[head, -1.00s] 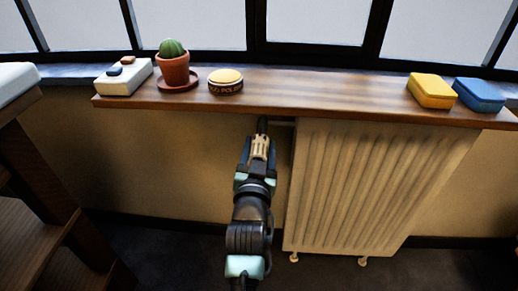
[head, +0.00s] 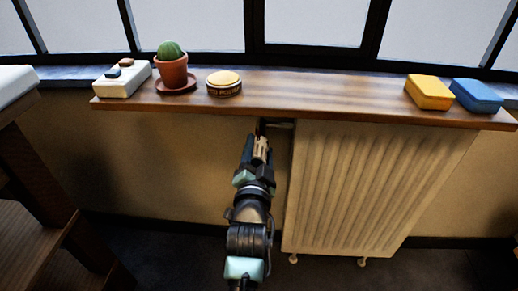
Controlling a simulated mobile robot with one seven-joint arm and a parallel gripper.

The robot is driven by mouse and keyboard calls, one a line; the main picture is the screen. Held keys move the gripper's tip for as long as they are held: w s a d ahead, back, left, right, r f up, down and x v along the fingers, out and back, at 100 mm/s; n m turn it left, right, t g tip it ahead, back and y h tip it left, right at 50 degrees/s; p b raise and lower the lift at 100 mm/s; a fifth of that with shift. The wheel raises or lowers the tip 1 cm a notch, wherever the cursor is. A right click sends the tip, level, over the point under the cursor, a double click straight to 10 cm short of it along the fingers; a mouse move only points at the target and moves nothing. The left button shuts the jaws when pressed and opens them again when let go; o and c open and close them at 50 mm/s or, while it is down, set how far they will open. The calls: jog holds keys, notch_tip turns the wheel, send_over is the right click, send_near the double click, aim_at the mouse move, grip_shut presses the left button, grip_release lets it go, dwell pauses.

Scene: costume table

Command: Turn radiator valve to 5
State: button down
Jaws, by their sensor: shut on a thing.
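The cream radiator valve (head: 261,148) is a ribbed knob at the upper left side of the radiator (head: 375,190), just below the wooden shelf. My gripper (head: 258,145) reaches up to it from below and is shut on it, with dark fingers on both sides. The fingers cover much of the knob. I cannot read any number or mark on the valve from here.
The shelf (head: 310,92) overhangs the valve closely. On it are a white box (head: 122,80), a potted cactus (head: 172,70), a round polish tin (head: 224,84), and yellow (head: 429,92) and blue (head: 477,95) boxes. A wooden stand (head: 35,190) is at left.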

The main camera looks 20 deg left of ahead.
jog(key=shift+f, duration=0.1)
jog(key=shift+c, duration=1.2)
grip_release()
jog(key=p+v, duration=0.2)
jog(key=v, duration=1.1)
jog(key=shift+r, duration=0.2)
